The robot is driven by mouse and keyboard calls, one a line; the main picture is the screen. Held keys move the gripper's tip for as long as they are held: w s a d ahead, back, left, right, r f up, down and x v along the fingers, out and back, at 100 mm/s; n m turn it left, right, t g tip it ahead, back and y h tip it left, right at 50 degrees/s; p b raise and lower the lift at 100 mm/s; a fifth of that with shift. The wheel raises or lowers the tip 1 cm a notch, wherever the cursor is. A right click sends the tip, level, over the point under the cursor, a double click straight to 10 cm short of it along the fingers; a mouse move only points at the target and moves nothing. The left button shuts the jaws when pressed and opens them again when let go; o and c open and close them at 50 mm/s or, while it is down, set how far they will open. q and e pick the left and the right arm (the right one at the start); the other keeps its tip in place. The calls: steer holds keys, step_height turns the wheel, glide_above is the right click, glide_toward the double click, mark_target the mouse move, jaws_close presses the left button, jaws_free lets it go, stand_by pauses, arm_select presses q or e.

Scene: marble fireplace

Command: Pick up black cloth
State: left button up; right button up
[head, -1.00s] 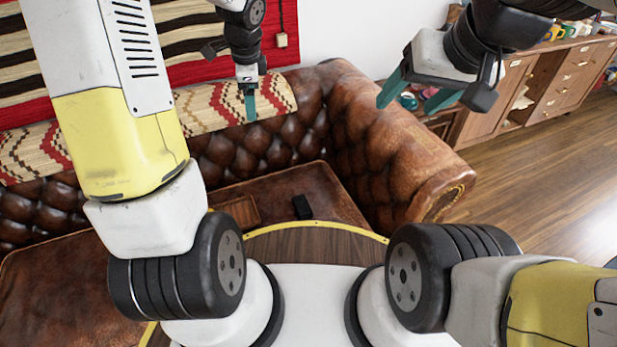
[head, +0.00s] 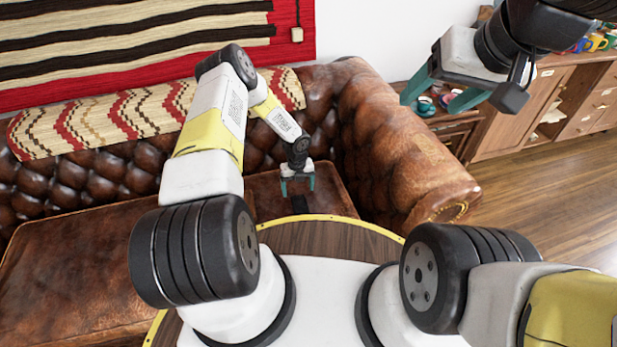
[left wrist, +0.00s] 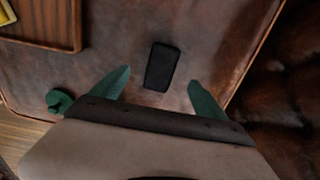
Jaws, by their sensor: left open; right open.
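The black cloth (left wrist: 161,67) is a small dark rectangle lying flat on the brown leather sofa seat. In the head view the cloth (head: 300,204) shows just below my left gripper (head: 298,190), partly hidden by it. My left gripper is open with its green fingers pointing down over the seat. In the left wrist view the cloth lies ahead of and between the two fingertips (left wrist: 159,84), apart from both. My right gripper (head: 432,101) is open and empty, raised in front of the sofa's right arm and the cabinet.
The tufted sofa arm (head: 415,150) rises at the right. A patterned throw (head: 90,130) covers the backrest. A wooden cabinet (head: 515,105) stands behind at the right.

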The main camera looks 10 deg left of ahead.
mark_target(300, 204)
arm_select(q)
steer(key=shift+s+d+f, duration=0.15)
steer(key=shift+f, duration=0.4)
steer(key=shift+s+d+f, duration=0.1)
steer(key=shift+d+f, duration=0.05)
steer(key=shift+f, duration=0.35)
step_height(300, 204, down, 7)
steer(key=shift+s+d+f, duration=0.1)
steer(key=shift+s+f, duration=0.05)
steer(key=c, duration=1.5)
steer(key=shift+o, duration=0.2)
